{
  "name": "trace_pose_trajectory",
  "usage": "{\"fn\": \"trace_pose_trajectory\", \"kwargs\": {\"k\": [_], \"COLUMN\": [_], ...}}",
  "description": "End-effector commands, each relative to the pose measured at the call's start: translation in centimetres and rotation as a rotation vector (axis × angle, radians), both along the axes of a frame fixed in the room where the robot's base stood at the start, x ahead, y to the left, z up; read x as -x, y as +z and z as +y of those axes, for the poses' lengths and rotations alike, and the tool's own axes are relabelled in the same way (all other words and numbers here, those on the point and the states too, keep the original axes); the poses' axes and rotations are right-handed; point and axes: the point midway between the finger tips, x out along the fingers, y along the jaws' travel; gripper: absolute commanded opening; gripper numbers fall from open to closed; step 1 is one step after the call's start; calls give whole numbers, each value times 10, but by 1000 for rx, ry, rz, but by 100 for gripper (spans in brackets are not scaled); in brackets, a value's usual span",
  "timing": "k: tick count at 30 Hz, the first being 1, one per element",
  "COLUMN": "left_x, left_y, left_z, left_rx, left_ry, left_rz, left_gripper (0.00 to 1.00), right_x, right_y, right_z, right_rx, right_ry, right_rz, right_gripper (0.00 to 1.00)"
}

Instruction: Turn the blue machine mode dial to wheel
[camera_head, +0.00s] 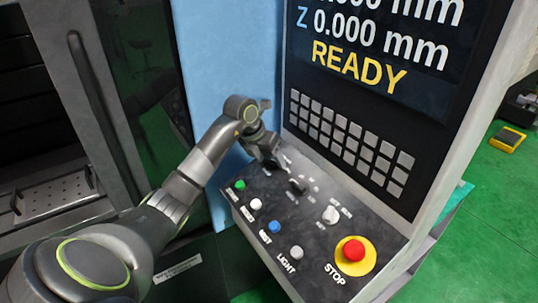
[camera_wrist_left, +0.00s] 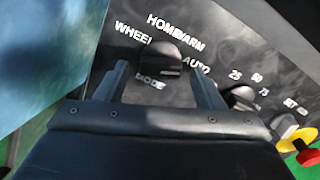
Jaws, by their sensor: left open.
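The mode dial (camera_wrist_left: 157,58) is a dark knob on the dark control panel, with WHEEL, HOME, WARM and AUTO printed around it and MODE below. A light mark on its lower right side faces roughly toward AUTO; its exact setting is hard to tell. In the head view the dial (camera_head: 298,185) sits on the sloping panel below the keypad. My left gripper (camera_wrist_left: 158,76) is open, one finger on each side of the dial; contact is not clear. My right gripper is not in view.
A second knob (camera_head: 330,214) stands to the right, near a red STOP button (camera_head: 353,250) on a yellow base. Green, white and blue buttons (camera_head: 274,227) and a LIGHT button (camera_head: 296,252) line the panel's front. The screen (camera_head: 385,55) above reads READY.

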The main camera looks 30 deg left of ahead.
Motion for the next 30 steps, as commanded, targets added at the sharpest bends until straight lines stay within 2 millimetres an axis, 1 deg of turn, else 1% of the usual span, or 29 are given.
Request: {"fn": "trace_pose_trajectory", "kwargs": {"k": [7, 17, 18, 25, 30], "left_x": [0, 0, 0, 0, -1], "left_y": [-1, -1, -1, -1, -1], "left_z": [0, 0, 0, 0, 0], "left_rx": [0, 0, 0, 9, 36], "left_ry": [0, 0, 0, 21, 86], "left_rz": [0, 0, 0, 4, 14], "left_gripper": [62, 19, 17, 17, 17], "right_x": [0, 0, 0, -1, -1], "right_y": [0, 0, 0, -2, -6], "right_z": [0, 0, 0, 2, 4], "right_rx": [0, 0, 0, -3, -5], "right_ry": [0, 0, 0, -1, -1], "right_rz": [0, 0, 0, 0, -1], "right_gripper": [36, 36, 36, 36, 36]}}
